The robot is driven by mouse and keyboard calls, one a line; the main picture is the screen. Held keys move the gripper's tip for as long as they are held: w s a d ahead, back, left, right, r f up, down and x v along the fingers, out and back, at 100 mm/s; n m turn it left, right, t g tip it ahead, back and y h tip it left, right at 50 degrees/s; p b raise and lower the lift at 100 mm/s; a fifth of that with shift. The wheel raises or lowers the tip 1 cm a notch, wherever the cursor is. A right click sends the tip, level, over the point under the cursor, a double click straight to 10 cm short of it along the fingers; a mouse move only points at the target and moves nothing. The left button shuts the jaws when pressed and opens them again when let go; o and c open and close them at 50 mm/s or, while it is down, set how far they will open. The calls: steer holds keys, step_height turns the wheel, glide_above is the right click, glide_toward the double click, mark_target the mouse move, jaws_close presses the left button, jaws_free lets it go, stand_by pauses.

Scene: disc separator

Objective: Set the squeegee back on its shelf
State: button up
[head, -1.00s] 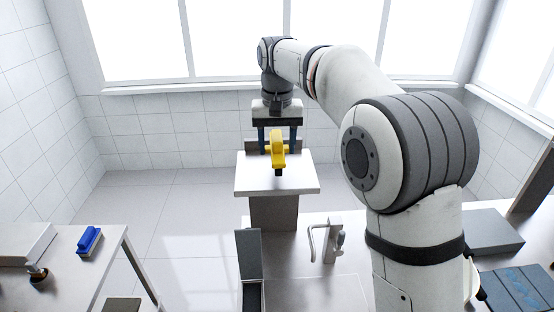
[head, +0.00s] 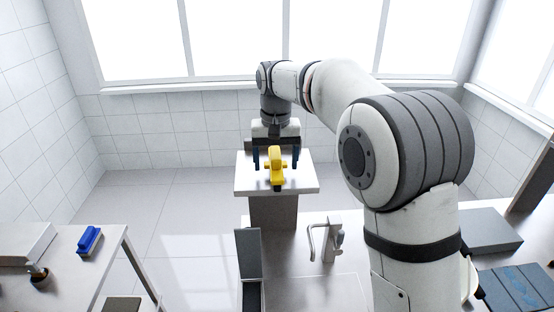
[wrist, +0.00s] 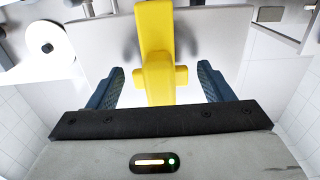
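The yellow squeegee (head: 277,166) rests on the pale raised shelf (head: 304,181), near its middle, with its dark end toward the shelf's front edge. My gripper (head: 276,158) is low over the shelf, with one finger on each side of the squeegee. In the wrist view the squeegee (wrist: 156,60) lies between the two blue-grey fingers, with a visible gap on both sides. My gripper (wrist: 161,87) is open and holds nothing. The squeegee's underside is hidden.
A blue brush (head: 89,240) lies on the left table (head: 85,270). A grey-white fixture with a curved handle (head: 328,240) stands on the worktop (head: 300,262) in front of the shelf. A dark upright panel (head: 249,262) stands left of it. Grey blocks (head: 485,231) are at right.

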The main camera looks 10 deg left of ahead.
mark_target(276, 153)
steer(key=shift+r, duration=0.1)
step_height(276, 153, up, 12)
steer(key=s+d+t, duration=0.1)
steer(key=s+d, duration=0.3)
steer(key=d, duration=0.6)
steer(key=s+d+f+m+t, duration=0.1)
steer(key=s+d+f, duration=0.6)
steer(key=s, duration=0.4)
steer(key=s+d+f+m+t, duration=0.1)
steer(key=s+d+f, duration=0.7)
steer(key=s+d, duration=0.2)
steer(key=shift+s+d+m+t, duration=0.15)
steer(key=shift+s+m+t, duration=0.2)
steer(key=shift+s, duration=0.2)
